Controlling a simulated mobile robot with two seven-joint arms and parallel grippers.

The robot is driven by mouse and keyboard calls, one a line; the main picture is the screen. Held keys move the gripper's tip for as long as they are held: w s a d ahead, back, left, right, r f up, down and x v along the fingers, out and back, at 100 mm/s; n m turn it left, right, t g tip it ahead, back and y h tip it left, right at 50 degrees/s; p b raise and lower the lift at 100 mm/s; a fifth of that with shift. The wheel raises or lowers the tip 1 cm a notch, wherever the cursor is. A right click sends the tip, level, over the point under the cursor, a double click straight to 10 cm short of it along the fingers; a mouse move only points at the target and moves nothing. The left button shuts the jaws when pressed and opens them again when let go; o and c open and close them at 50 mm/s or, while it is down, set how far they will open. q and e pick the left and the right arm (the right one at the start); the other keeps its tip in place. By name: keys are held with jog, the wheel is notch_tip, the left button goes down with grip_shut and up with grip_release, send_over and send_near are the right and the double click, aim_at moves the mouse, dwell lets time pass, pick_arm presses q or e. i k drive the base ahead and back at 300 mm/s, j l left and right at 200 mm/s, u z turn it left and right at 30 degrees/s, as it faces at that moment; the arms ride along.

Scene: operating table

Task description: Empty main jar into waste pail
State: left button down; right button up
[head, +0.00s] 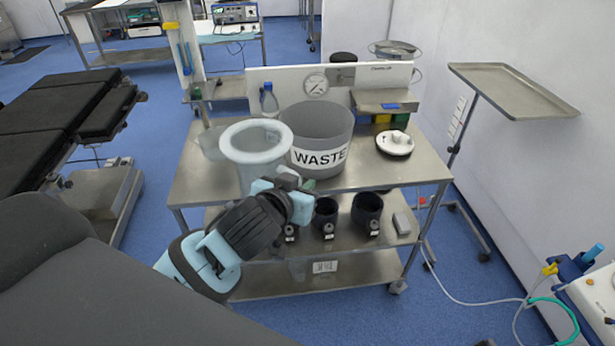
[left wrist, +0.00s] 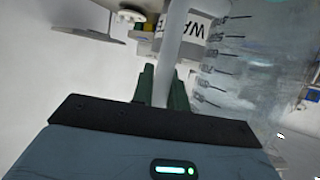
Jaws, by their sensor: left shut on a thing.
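The main jar (head: 256,142) is a clear jar with a wide pale rim, roughly upright, in front of and left of the waste pail in the head view. Its graduated wall (left wrist: 250,75) fills the right of the left wrist view. I cannot tell what is inside. The waste pail (head: 320,158) is a grey open tub labelled WASTE on the cart top. Its label also shows in the left wrist view (left wrist: 197,28). My left gripper (head: 290,182) is shut on the jar's pale handle (left wrist: 176,45), between green fingers. My right gripper is not in view.
A metal cart (head: 215,184) carries the pail and a white lid-like disc (head: 395,143) at right. Dark cups (head: 367,212) stand on its lower shelf. A gauge panel (head: 316,85) rises behind. A tray on a stand (head: 510,88) is at right, a black operating table (head: 40,120) at left.

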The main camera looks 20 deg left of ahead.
aim_at(322, 131)
jog(key=i+l+u, duration=0.1)
jog(key=i+u, duration=0.25)
jog(key=i+l+u, duration=0.15)
jog(key=u, duration=0.2)
jog(key=i+l+u, duration=0.35)
jog(key=j, duration=0.1)
